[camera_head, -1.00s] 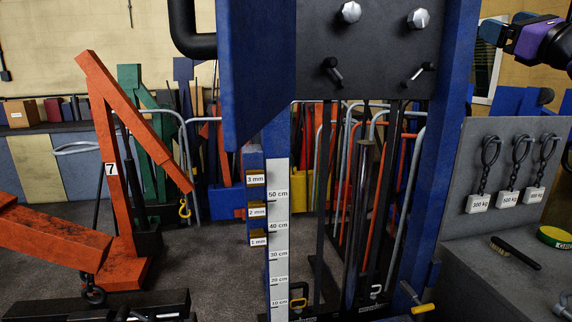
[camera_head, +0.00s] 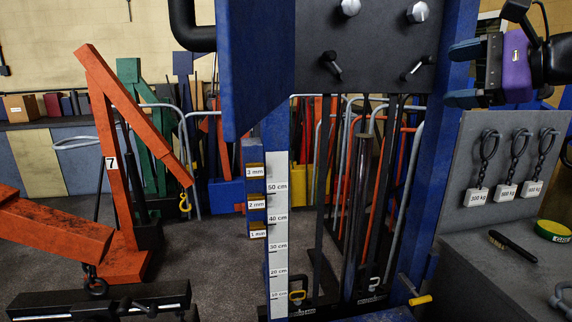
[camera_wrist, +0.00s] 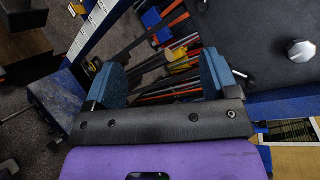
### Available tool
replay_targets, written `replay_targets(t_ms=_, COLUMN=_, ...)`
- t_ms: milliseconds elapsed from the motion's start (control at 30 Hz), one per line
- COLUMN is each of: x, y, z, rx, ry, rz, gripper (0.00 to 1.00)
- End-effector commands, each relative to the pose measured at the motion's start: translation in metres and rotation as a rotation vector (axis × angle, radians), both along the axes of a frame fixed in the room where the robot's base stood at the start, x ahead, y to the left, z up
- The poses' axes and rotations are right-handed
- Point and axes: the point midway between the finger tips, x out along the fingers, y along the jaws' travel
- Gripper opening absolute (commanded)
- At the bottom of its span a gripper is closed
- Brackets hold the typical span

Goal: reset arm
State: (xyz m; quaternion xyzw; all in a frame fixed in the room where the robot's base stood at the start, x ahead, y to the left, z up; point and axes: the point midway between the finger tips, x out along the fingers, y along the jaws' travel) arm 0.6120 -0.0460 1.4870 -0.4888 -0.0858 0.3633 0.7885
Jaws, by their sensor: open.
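My gripper (camera_head: 464,74) is at the upper right of the head view, in front of the blue upright of the press-like stand and above the grey panel. Its two blue fingers are apart, with nothing between them. In the wrist view my gripper (camera_wrist: 162,78) also shows open, with the purple housing below and the floor and stored tools seen far beyond the fingers. No object is held.
A blue stand with a black knobbed panel (camera_head: 365,45) fills the middle. Hooked weights (camera_head: 506,190) hang on a grey panel (camera_head: 460,140) at right, above a bench with a brush (camera_head: 513,246) and green tape roll (camera_head: 553,231). An orange crane (camera_head: 110,180) stands left.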

Motion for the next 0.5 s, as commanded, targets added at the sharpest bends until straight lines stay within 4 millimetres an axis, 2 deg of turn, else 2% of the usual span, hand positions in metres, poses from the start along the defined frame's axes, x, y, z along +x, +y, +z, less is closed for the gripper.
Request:
replay_targets(t_ms=100, x=-0.035, y=0.020, z=-0.033, rx=-0.250, ry=-0.002, rz=0.114, gripper=0.80)
replay_targets(t_ms=233, x=-0.071, y=0.029, z=-0.070, rx=-0.533, ry=-0.014, rz=0.244, gripper=0.80)
replay_targets(t_ms=367, x=-0.106, y=0.028, z=-0.104, rx=-0.816, ry=-0.034, rz=0.378, gripper=0.80)
replay_targets(t_ms=500, x=-0.139, y=0.016, z=-0.135, rx=-1.119, ry=-0.065, rz=0.526, gripper=0.80)
